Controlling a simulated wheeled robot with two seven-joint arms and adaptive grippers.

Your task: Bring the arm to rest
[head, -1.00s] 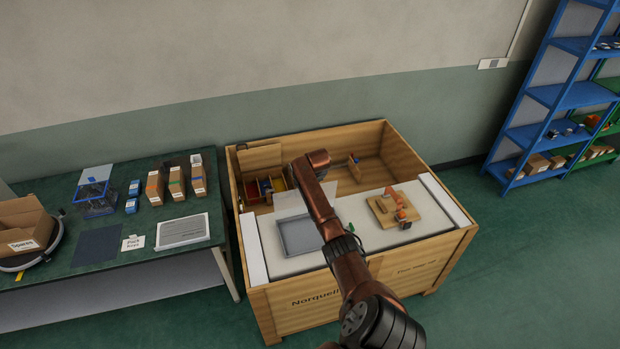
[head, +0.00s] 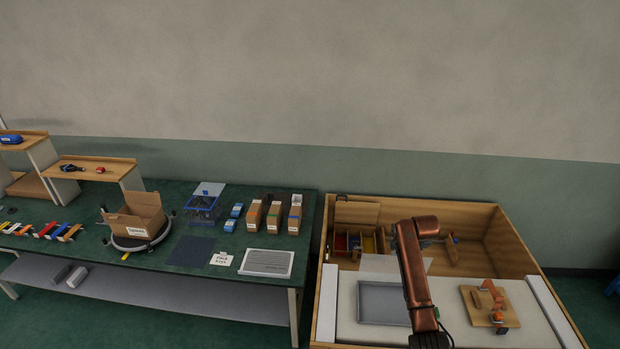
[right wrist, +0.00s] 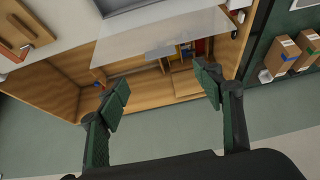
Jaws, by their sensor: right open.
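My right arm (head: 415,275) reaches up from the bottom of the head view over a large wooden crate (head: 500,222). Its far end is over the crate's interior, and the gripper is not clearly seen there. In the right wrist view my right gripper (right wrist: 162,88) is open, its two dark green fingers wide apart with nothing between them. The crate's wooden interior (right wrist: 70,92) and a pale, see-through panel (right wrist: 165,38) lie beyond the fingers. My left arm and gripper are not in view.
On the crate's white top sit a grey tray (head: 381,303) and a wooden board (head: 478,304) with orange parts. Coloured dividers (head: 356,243) stand inside. Left is a green table (head: 150,265) with a cardboard box (head: 137,216) and several small cartons. The wall is behind.

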